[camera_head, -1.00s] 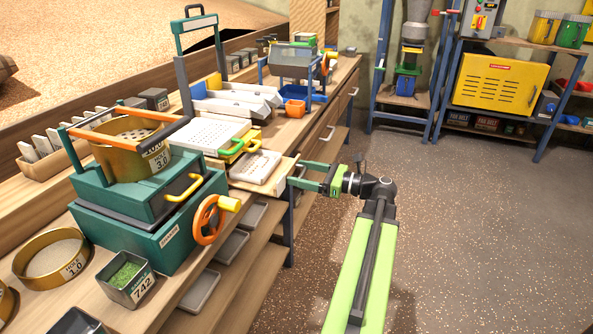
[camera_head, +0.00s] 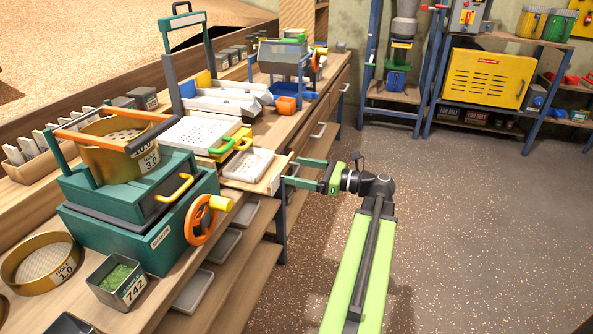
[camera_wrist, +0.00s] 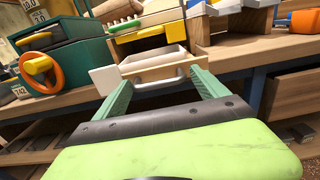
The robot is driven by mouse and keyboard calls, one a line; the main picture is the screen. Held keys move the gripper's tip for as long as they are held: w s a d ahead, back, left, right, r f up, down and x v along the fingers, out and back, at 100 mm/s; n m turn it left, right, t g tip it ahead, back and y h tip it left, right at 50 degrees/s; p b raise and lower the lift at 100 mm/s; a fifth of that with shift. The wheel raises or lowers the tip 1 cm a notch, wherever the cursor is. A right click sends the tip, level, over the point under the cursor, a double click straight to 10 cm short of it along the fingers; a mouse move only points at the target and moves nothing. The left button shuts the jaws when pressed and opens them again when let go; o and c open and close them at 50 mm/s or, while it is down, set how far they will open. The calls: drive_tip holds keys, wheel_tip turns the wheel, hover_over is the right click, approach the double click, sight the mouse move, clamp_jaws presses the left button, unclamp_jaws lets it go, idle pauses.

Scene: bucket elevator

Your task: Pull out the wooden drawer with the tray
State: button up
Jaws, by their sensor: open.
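The wooden drawer (camera_head: 262,186) sticks out a little from the bench edge, with a pale tray (camera_head: 250,164) in it. In the wrist view the drawer's wooden front (camera_wrist: 158,61) faces me, with a thin light handle bar across it and the pale tray (camera_wrist: 152,52) behind. My gripper (camera_head: 291,171) is open, with its two green fingers pointing at the drawer. In the wrist view, my gripper (camera_wrist: 158,77) has one finger on each side of the handle. I cannot tell whether they touch it.
A teal sieve machine (camera_head: 140,225) with an orange handwheel (camera_head: 201,221) stands left of the drawer. A white perforated plate (camera_head: 196,133) lies behind it on the bench. Lower shelves hold grey trays (camera_head: 222,247). The speckled floor (camera_head: 470,220) to the right is clear.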

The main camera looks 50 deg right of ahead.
drive_tip(key=v, duration=1.6)
drive_tip(key=shift+s, duration=0.2)
